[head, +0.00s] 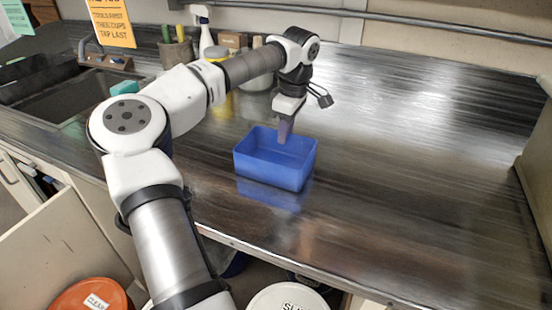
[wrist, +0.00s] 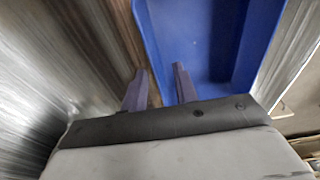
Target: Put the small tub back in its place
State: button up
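The small tub is an open, empty-looking blue rectangular box (head: 262,172) on the shiny dark counter, near its front edge. It stands upright with its reflection just below. My gripper (head: 286,134) points down at the tub's far wall. In the wrist view the tub (wrist: 215,88) fills the upper right. My gripper's two fingers (wrist: 160,84) are a little apart and straddle one tub wall, one finger outside and one inside. I cannot tell whether they press on the wall.
A sink (head: 60,95) is at the left. A spray bottle (head: 204,32) and several pots stand at the back. The counter's right side (head: 420,150) is clear. Below the front edge are an orange-lidded bucket (head: 88,297) and a white-lidded bucket (head: 287,298).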

aim_at(285, 153)
jog(key=f, duration=0.4)
jog(key=shift+w+a+p, duration=0.1)
jog(key=shift+w+p, duration=0.2)
jog(key=shift+p, duration=0.1)
grip_shut()
jog(key=shift+r, duration=0.1)
